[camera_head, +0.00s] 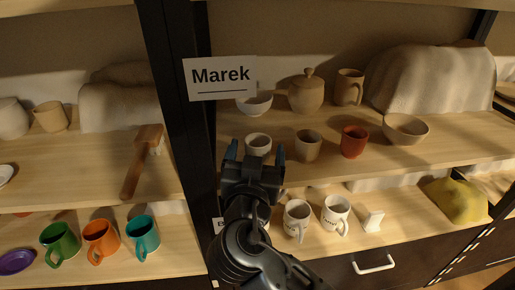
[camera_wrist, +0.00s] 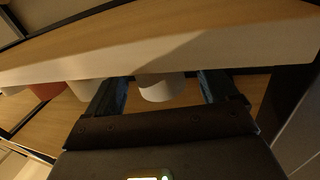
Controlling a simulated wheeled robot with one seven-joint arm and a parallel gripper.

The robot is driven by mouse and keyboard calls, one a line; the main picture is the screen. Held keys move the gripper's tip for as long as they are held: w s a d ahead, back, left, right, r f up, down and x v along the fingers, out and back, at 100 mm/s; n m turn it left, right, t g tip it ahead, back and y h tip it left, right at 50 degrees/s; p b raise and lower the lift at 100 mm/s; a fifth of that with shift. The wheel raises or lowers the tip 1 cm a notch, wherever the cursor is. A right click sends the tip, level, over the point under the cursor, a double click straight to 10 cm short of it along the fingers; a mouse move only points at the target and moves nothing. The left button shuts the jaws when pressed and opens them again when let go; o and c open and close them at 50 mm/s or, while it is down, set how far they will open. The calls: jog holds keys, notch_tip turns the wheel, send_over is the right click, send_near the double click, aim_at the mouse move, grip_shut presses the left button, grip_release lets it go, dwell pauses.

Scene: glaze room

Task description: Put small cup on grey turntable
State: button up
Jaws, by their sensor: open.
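A small whitish cup (camera_head: 258,146) stands on the upper right shelf, below the Marek sign. My gripper (camera_head: 256,152) is open, with one blue-tipped finger seen on each side of this cup in the head view. In the wrist view the cup (camera_wrist: 160,88) also shows between the two spread fingers (camera_wrist: 162,90), and the shelf's edge hides part of it. I cannot tell whether the fingers touch it. No grey turntable can be made out in either view.
A beige cup (camera_head: 308,146), a red cup (camera_head: 354,141) and a bowl (camera_head: 405,129) stand to the right on the same shelf. A dark post (camera_head: 180,110) rises on the left. White mugs (camera_head: 297,217) stand on the shelf below. The shelf edge (camera_wrist: 160,50) is close to my gripper.

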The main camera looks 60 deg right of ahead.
aim_at(256, 134)
jog(key=shift+d, duration=0.1)
jog(key=c, duration=1.3)
jog(key=shift+r, duration=0.8)
jog(key=shift+c, duration=0.2)
notch_tip(256, 134, up, 3)
jog(key=s+d+r+p, duration=0.6)
jog(key=s+d, duration=0.2)
jog(key=shift+s+r, duration=0.15)
jog(key=shift+r, duration=0.1)
